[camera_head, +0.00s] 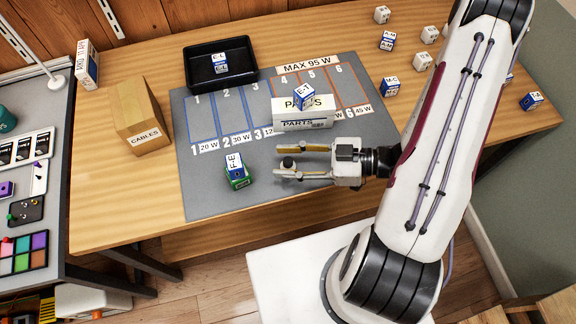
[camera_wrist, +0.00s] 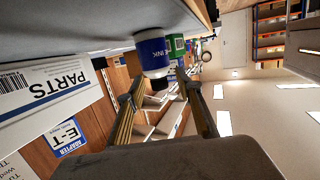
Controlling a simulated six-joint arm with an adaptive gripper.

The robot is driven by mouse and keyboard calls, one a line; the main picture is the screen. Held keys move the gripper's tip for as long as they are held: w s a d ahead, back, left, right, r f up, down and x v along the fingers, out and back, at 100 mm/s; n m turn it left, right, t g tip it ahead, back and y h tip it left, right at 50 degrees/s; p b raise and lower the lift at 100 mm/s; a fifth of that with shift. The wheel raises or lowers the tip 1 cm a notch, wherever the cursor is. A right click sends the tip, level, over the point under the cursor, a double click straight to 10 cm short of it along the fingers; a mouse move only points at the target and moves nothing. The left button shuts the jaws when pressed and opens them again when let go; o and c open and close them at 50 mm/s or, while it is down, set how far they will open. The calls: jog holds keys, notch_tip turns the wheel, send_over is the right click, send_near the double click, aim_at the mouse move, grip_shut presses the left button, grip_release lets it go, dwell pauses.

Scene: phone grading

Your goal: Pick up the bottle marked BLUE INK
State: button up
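A bottle with a blue label, on which "INK" can be read, and a dark cap stands on the grey mat. In the wrist view the bottle (camera_wrist: 153,54) appears inverted, just beyond and between my fingertips. In the head view only the dark top of the bottle (camera_head: 287,162) shows clearly, between the finger ends. My gripper (camera_head: 278,161) lies low and level over the mat with its fingers spread. In the wrist view my gripper (camera_wrist: 162,98) shows a gap between the fingers and nothing clasped.
A green box with an F-E adapter box (camera_head: 236,168) on it stands left of the bottle. A white PARTS box (camera_head: 302,122) with an E-T adapter box (camera_head: 304,96) on top stands behind my gripper. A black tray (camera_head: 190,68), CABLES box (camera_head: 142,112) and several small boxes lie farther off.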

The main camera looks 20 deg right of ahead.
aim_at(288, 161)
grip_shut()
jog(key=shift+r, duration=0.2)
dwell(0.4)
jog(key=shift+r, duration=1.55)
jog(key=f+v, duration=0.3)
jog(key=v, duration=1.4)
jog(key=shift+s+d, duration=0.3)
jog(key=shift+d, duration=0.35)
jog(key=shift+f, duration=0.15)
